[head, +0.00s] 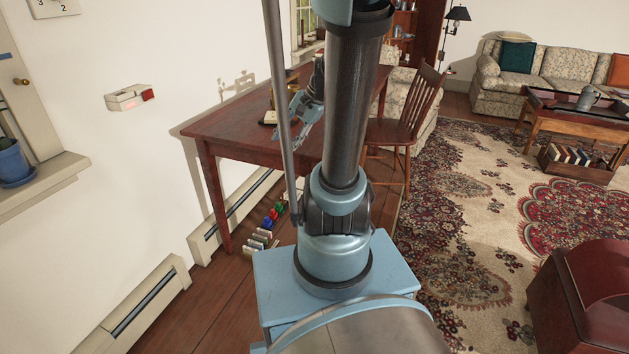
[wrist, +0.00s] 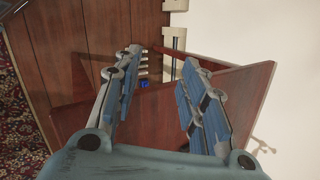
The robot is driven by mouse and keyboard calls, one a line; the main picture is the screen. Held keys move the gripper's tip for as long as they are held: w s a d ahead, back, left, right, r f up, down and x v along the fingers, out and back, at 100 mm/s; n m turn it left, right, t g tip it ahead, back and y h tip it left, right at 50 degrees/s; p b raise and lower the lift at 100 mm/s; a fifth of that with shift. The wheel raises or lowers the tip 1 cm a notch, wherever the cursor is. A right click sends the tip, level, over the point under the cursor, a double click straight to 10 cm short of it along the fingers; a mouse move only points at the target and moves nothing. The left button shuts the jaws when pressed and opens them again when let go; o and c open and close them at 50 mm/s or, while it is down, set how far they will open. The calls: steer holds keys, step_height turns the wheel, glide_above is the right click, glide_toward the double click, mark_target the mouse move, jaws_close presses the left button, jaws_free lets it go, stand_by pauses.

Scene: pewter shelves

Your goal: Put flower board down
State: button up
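I cannot make out a flower board in either view. My gripper (wrist: 162,62) is open in the wrist view, with its two blue-grey fingers wide apart and nothing visible between them. In the head view my gripper (head: 303,108) is over the dark red-brown wooden table (head: 232,130), partly hidden by my arm. The table top (wrist: 158,112) lies beyond the fingers in the wrist view. A small pale, flat item (head: 269,117) lies on the table beside the gripper; I cannot tell what it is.
A wooden chair (head: 408,115) stands at the table's right side. Several small coloured items (head: 270,222) lie on the floor by the left wall heater (head: 232,213). A patterned rug (head: 470,215) covers the floor to the right. Much of the table's left part is clear.

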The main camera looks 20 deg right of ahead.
steer(key=s+d+f+n+h, duration=0.2)
steer(key=s+f+n+h, duration=0.1)
steer(key=s, duration=0.4)
steer(key=s+d+f+n+h, duration=0.3)
steer(key=s+n, duration=0.3)
steer(key=s, duration=0.2)
steer(key=shift+f, duration=0.25)
steer(key=shift+w+f, duration=0.2)
steer(key=shift+w, duration=0.3)
stand_by(0.8)
steer(key=shift+c, duration=0.7)
steer(key=shift+a, duration=0.1)
